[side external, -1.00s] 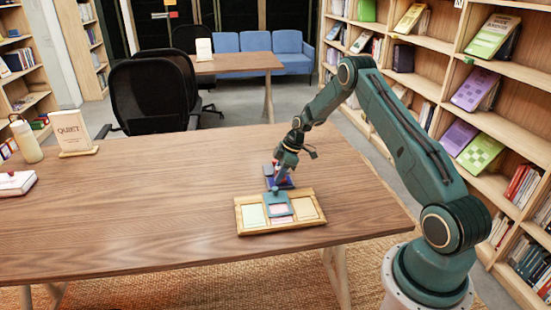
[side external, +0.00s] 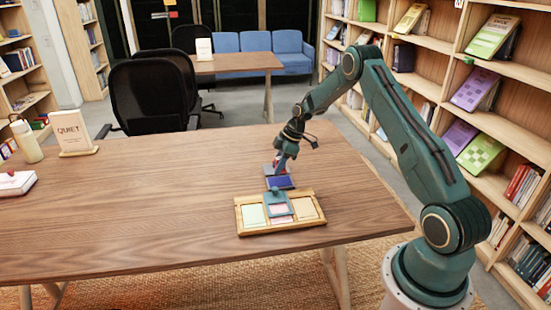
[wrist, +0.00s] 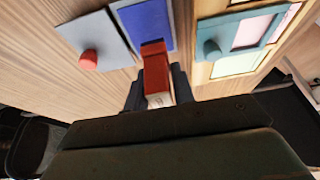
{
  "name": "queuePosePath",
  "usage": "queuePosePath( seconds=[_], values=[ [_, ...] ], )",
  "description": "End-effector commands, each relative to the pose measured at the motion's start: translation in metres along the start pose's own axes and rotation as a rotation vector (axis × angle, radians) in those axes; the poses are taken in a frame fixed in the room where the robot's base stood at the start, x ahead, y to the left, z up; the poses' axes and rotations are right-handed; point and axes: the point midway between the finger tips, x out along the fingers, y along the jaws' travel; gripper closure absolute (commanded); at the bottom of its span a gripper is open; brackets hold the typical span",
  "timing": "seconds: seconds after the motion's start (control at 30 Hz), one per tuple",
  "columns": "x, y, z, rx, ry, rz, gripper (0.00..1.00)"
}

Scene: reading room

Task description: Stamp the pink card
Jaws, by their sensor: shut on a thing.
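The pink card (side external: 279,219) lies in the middle slot of the wooden tray (side external: 282,229). A teal frame with a knob (side external: 277,197) lies over it, and pink shows through its window (wrist: 251,31) and below its edge. My gripper (side external: 279,171) is behind the tray, by the blue ink pad (side external: 279,183). In the wrist view, my gripper (wrist: 157,88) is shut on a red stamp (wrist: 154,62), its end overlapping the near edge of the pad (wrist: 146,24). I cannot tell whether stamp and pad touch.
A grey lid with a red knob (wrist: 89,60) lies beside the pad. A pale green card (side external: 252,215) and a cream card (side external: 306,209) fill the outer slots. The table's middle is clear.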

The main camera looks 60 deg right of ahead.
Motion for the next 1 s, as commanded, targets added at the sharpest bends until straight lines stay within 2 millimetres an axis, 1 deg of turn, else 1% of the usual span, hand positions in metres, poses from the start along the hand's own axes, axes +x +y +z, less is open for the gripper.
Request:
queuePosePath(
  seconds=[0.5, 1.0],
  values=[
    [-0.026, 0.0, -0.011, -0.001, 0.001, 0.001, 0.9],
    [-0.027, -0.002, -0.012, 0.0, 0.001, 0.0, 0.9]
  ],
)
